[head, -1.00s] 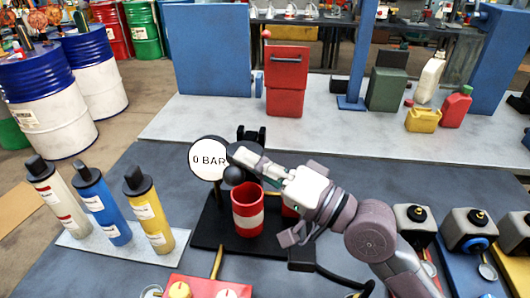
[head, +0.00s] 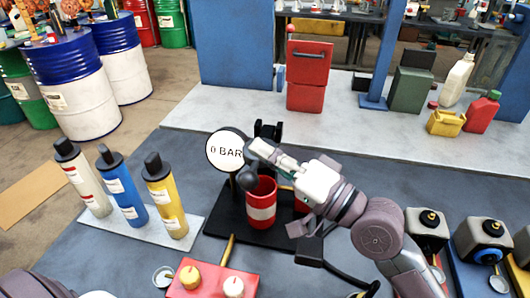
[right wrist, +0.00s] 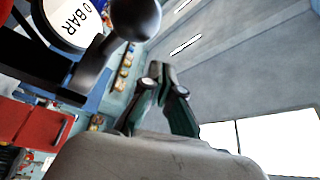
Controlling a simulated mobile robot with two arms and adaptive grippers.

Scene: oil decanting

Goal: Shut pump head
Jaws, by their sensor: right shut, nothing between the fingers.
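The pump stands on a black base (head: 222,224). It has a red cylinder with a white band (head: 262,212), a round white gauge reading 0 BAR (head: 226,150) and a dark ball-ended part (head: 249,180) beside the cylinder's rim. My right gripper (head: 257,149) is shut and empty, just above the ball and right of the gauge. In the right wrist view its closed fingers (right wrist: 160,82) point up at empty space, with the dark ball (right wrist: 135,17) apart from them at upper left. Whether any part touches the pump is unclear in the head view. My left fingers are out of view.
Three bottles (head: 130,190) stand on a light mat left of the pump. A red box with knobs (head: 212,280) is in front. Grey-and-black units (head: 480,240) stand at right. A red canister (head: 307,75) and jerrycans (head: 482,110) are on the back bench.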

